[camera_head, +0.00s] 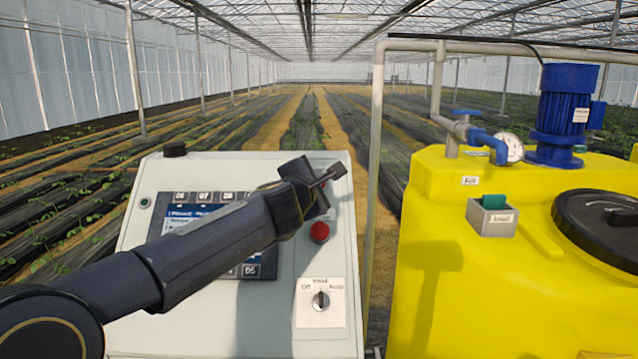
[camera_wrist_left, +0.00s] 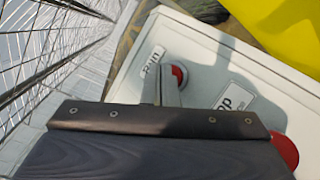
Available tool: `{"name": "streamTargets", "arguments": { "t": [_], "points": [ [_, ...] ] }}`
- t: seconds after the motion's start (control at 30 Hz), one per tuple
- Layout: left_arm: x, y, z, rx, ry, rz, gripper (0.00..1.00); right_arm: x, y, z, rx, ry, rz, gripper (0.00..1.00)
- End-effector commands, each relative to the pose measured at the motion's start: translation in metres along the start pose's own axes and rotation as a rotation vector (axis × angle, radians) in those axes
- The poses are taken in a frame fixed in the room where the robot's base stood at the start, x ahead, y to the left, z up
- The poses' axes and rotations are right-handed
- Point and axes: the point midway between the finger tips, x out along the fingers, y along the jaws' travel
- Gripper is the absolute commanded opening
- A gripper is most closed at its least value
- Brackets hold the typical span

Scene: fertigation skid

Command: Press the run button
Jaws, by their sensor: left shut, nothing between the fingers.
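My left gripper (camera_head: 330,175) is shut and empty, held over the upper right of the grey control panel (camera_head: 225,315). In the left wrist view its closed fingers (camera_wrist_left: 167,82) reach to a red round button (camera_wrist_left: 180,75) beside the label "Run" (camera_wrist_left: 151,62). The fingers cover part of that button; I cannot tell whether they touch it. In the head view the gripper hides most of that button. A larger red button (camera_head: 319,231) sits below; in the left wrist view a red button (camera_wrist_left: 286,150) lies near a label ending in "op" (camera_wrist_left: 236,100). My right gripper is not in view.
The panel has a screen with keys (camera_head: 190,212), partly behind my left arm, and a black selector knob (camera_head: 320,300) below the red button. A yellow tank (camera_head: 440,260) with a blue motor (camera_head: 567,110) stands right, past a grey pipe (camera_head: 375,150).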

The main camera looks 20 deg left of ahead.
Motion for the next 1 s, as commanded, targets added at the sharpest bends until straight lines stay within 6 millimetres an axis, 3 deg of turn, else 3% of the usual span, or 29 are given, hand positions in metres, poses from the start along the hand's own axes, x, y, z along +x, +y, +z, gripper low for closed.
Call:
{"name": "streamTargets", "arguments": {
  "t": [1.0],
  "points": [
    [0.0059,-0.0042,-0.0047,0.0,0.001,0.0,0.0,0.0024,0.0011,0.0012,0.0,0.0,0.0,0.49]
  ]
}}
